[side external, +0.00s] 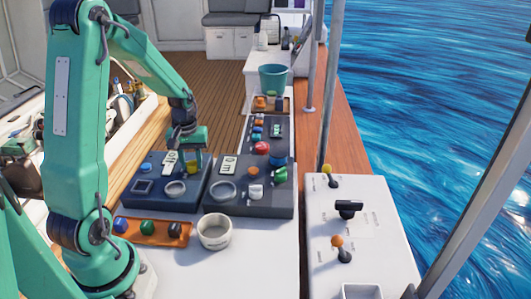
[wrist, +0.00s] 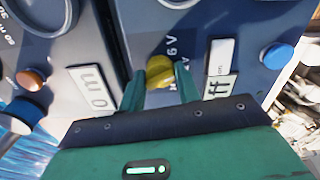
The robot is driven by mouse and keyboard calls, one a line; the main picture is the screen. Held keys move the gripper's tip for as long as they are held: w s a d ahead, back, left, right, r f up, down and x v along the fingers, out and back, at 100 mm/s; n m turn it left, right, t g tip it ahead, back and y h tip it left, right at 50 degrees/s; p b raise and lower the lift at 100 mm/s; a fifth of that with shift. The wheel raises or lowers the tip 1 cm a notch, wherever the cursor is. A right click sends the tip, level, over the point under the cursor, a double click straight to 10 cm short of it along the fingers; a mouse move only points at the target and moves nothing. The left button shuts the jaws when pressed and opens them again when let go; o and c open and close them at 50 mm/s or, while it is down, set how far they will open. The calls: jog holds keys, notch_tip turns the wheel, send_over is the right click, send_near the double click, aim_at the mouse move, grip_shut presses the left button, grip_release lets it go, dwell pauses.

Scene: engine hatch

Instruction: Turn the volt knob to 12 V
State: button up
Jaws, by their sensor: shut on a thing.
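The volt knob (wrist: 160,71) is a yellow knob on a dark blue panel (side external: 145,190). In the wrist view a white "6 V" mark is printed just beyond it, and a second mark beside it is partly hidden. My gripper (wrist: 160,88) has one green finger on each side of the knob and is shut on it. In the side view my gripper (side external: 192,150) points down over the knob (side external: 193,167). A display (wrist: 222,88) beside the knob shows "ff" at its visible end; the rest is hidden behind my gripper.
A second dark panel (side external: 222,207) stands right beside the first, with a display, a round gauge and several knobs. An orange tray (side external: 127,230) and a white cup (side external: 214,232) are in front. A white console (side external: 380,215) with levers is at right.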

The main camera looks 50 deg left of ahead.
aim_at(192, 161)
jog(key=shift+r+m, duration=0.1)
jog(key=shift+m, duration=2.1)
jog(key=o, duration=0.9)
jog(key=shift+o, duration=0.2)
jog(key=shift+r, duration=3.9)
jog(key=shift+d, duration=0.1)
